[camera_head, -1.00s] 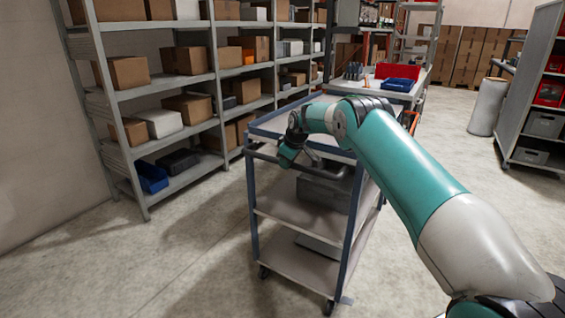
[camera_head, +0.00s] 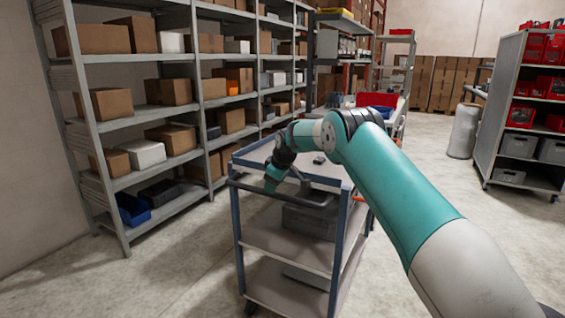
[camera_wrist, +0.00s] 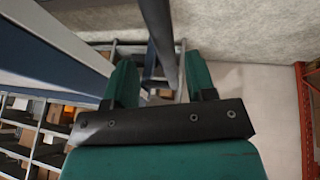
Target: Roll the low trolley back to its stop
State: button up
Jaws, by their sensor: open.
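The trolley (camera_head: 283,246) stands in the middle of the head view, with blue posts, grey shelves and a dark handle bar (camera_head: 250,187) across its near end. My gripper (camera_head: 271,182) points down at the handle, left of its middle. In the wrist view my gripper (camera_wrist: 162,80) has its two teal fingers spread apart. A dark bar (camera_wrist: 160,35), which looks like the handle, runs between them with gaps on both sides. Whether the fingers reach past the bar is hard to tell. The trolley's stop cannot be made out.
A grey bin (camera_head: 310,218) sits on the trolley's middle shelf. A tall rack of boxes (camera_head: 97,170) stands close on the left. A workbench with a red bin (camera_head: 370,97) is behind. A shelf cart (camera_head: 503,110) stands at right. Open floor lies between trolley and cart.

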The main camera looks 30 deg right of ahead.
jog(key=b+v, duration=0.1)
jog(key=v, duration=1.2)
jog(key=shift+r, duration=0.2)
jog(key=shift+s, duration=0.1)
jog(key=s+a+r+g+y+p, duration=0.15)
jog(key=s+a+r, duration=0.25)
jog(key=s+a, duration=0.45)
jog(key=s+a+r+y+p, duration=0.1)
jog(key=s+a+r+p, duration=0.15)
jog(key=s+a, duration=0.55)
jog(key=s+a+g+p, duration=0.1)
jog(key=s+a, duration=0.4)
jog(key=s, duration=0.9)
jog(key=s+a+g+y+p, duration=0.1)
jog(key=s+a, duration=0.4)
jog(key=s, duration=1)
jog(key=shift+g, duration=0.75)
